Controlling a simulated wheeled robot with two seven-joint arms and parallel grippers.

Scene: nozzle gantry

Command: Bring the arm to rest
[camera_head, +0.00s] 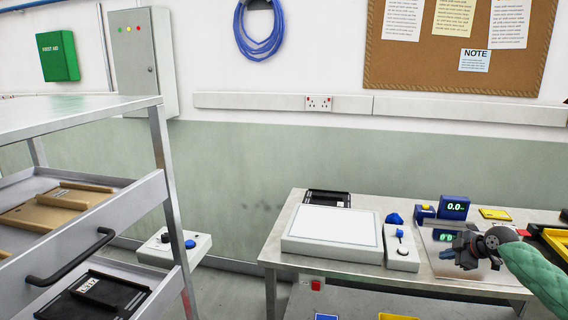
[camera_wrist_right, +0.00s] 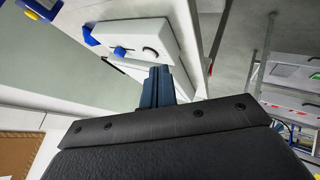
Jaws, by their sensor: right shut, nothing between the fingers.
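My right arm, in a green quilted sleeve (camera_head: 540,277), comes in from the right edge in the head view. Its dark gripper (camera_head: 450,253) is over the right part of the workbench, pointing left. In the right wrist view the blue-grey fingers (camera_wrist_right: 158,86) are together with nothing between them. How high the gripper is above the bench top is hard to tell. My left gripper is in neither view.
The grey workbench (camera_head: 300,212) carries a white panel box (camera_head: 333,232), a white control box with a blue knob (camera_head: 402,252), a blue display reading 0.0 (camera_head: 454,207) and a yellow-edged tray (camera_head: 556,240). A metal drawer rack (camera_head: 80,105) stands at left; floor lies between.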

